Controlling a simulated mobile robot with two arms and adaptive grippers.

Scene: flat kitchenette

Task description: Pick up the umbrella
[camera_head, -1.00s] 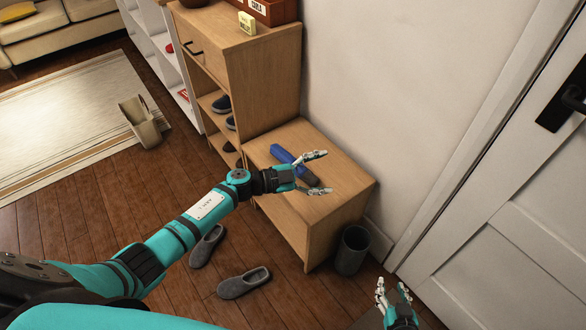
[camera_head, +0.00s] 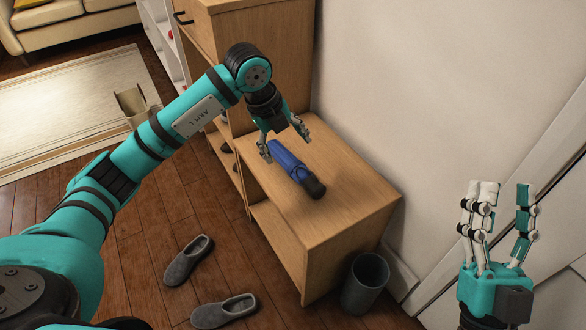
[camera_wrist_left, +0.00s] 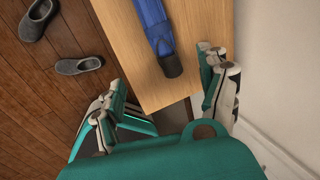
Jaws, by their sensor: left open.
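The blue folded umbrella (camera_head: 290,164) with a dark handle end lies on top of the low wooden bench (camera_head: 345,215). In the left wrist view the umbrella (camera_wrist_left: 157,30) lies between and beyond my open fingers, its dark end towards me. My left gripper (camera_head: 286,146) is open and empty, pointing down above the umbrella's far end. It also shows in the left wrist view (camera_wrist_left: 170,105). My right gripper (camera_head: 498,215) is open and empty, fingers up, at the lower right near the door.
A taller wooden cabinet (camera_head: 265,40) stands behind the bench, and a wall runs along its right. A grey bin (camera_head: 366,283) stands at the bench's front. Grey slippers (camera_head: 188,260) lie on the wooden floor to the left. A cream bag (camera_head: 133,104) stands by the rug.

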